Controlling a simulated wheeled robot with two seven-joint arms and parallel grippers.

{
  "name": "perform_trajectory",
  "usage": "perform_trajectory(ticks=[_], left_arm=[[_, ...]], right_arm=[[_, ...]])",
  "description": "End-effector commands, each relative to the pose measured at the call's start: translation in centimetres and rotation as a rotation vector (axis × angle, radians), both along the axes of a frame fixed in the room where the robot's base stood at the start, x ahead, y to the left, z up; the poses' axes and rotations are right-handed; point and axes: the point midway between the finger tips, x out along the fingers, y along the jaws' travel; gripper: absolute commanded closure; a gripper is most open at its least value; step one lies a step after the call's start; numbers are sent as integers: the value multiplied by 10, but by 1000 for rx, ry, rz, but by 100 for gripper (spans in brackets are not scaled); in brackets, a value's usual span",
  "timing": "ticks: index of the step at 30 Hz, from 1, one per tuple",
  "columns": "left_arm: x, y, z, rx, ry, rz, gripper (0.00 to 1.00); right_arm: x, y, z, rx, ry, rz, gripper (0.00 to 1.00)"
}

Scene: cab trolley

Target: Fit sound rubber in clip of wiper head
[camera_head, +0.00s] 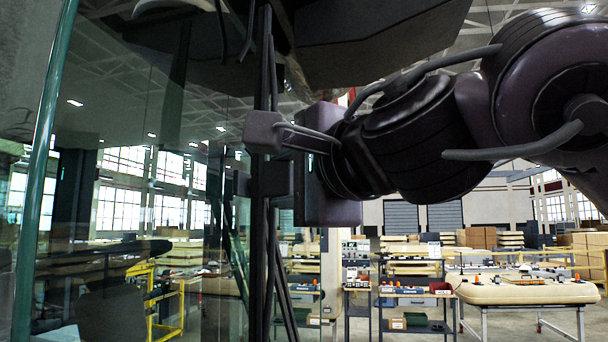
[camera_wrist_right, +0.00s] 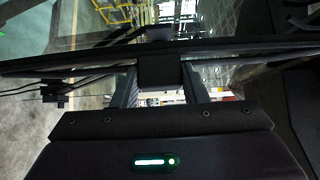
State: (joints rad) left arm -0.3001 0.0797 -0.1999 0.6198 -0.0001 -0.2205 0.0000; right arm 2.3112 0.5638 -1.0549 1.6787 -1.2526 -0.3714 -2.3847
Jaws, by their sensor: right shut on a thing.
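My right gripper (camera_head: 265,158) comes in from the right at the cab's glass. It is shut on the dark block at the middle of a long, thin, dark strip, which looks like the rubber (camera_head: 267,75). The strip stands upright in the head view. In the right wrist view the strip (camera_wrist_right: 65,62) runs across the picture, and the gripper (camera_wrist_right: 160,75) has a finger on each side of its block. A smaller dark piece (camera_wrist_right: 159,33) just beyond the strip may be the clip of the wiper head; I cannot tell whether they touch. My left gripper is out of view.
The cab's large glass pane (camera_head: 150,180) fills the left, with a green edge post (camera_head: 45,160). Thin dark rods (camera_head: 285,290) run down close to the strip. A padded table (camera_head: 525,292) and a parts trolley (camera_head: 415,292) stand well behind at the right.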

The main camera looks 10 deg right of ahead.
Motion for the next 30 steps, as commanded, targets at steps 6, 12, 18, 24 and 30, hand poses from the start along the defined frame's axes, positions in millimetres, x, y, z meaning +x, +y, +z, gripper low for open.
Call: perform_trajectory(ticks=[6,12,18,24,30], left_arm=[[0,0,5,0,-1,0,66],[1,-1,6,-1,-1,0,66],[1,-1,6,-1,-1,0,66],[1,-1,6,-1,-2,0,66],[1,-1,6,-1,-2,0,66]], right_arm=[[5,15,2,1,0,1,91],[9,28,0,0,-1,0,91],[13,40,1,2,-1,1,91],[15,46,1,2,-2,0,91],[15,47,1,2,-2,-1,91]])
